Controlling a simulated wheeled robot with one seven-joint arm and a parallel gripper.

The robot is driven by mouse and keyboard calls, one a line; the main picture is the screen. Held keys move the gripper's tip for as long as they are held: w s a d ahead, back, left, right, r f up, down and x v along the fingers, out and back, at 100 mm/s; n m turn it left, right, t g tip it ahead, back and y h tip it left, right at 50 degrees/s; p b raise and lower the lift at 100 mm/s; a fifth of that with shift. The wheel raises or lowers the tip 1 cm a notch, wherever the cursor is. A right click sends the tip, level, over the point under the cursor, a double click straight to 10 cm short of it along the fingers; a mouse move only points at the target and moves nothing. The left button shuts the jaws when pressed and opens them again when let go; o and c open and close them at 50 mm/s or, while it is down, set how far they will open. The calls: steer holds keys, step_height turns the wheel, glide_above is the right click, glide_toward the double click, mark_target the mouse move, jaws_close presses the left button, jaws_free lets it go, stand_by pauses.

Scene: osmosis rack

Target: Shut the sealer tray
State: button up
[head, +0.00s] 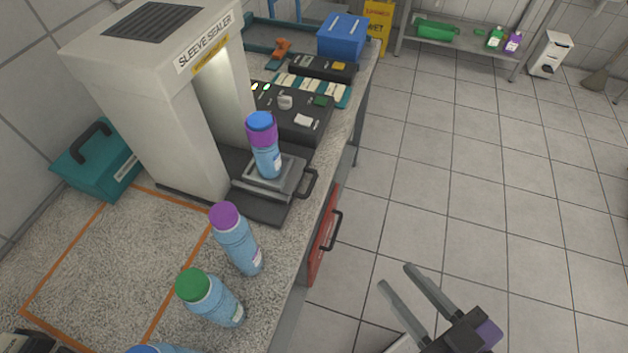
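The sleeve sealer (165,90) is a tall pale housing on the speckled counter, with a lit opening on its right side. Its dark sealer tray (292,191) sticks out of the opening, with a black handle (308,184) at its right end near the counter edge. A blue bottle with a purple sleeve and blue cap (265,150) stands upright on the tray. My gripper (395,276) is at the lower right, over the floor beside the counter. Its two grey fingers are apart with nothing between them. It is well away from the tray handle.
Bottles with purple (238,243) and green (212,299) caps stand in front of the sealer. A red drawer front (324,240) with a black handle is below the counter edge. The tiled floor (470,170) is clear.

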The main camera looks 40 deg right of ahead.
steer(key=w+d+m+h, duration=0.1)
steer(key=w+d, duration=0.1)
steer(key=w+d+m+h, duration=0.1)
steer(key=w+d, duration=0.1)
steer(key=w, duration=0.1)
steer(key=w+d+m+t+h, duration=0.1)
steer(key=w+d, duration=0.1)
steer(key=shift+w+d+r+h+b, duration=0.3)
steer(key=shift+w, duration=0.1)
jaws_close()
steer(key=w+d+f+m+g+y+b, duration=0.3)
steer(key=w+d+m, duration=0.5)
steer(key=w+d, duration=0.9)
steer(key=s+a+f+n+g+y+p, duration=0.1)
steer(key=s+a+f+g+y, duration=0.35)
steer(key=a+y, duration=0.45)
steer(key=w+a+f+h+p, duration=0.1)
steer(key=w+a+f, duration=0.5)
steer(key=w, duration=0.3)
steer(key=shift+a+f+g, duration=0.35)
steer(key=shift+a+g, duration=0.1)
steer(key=shift+a, duration=0.2)
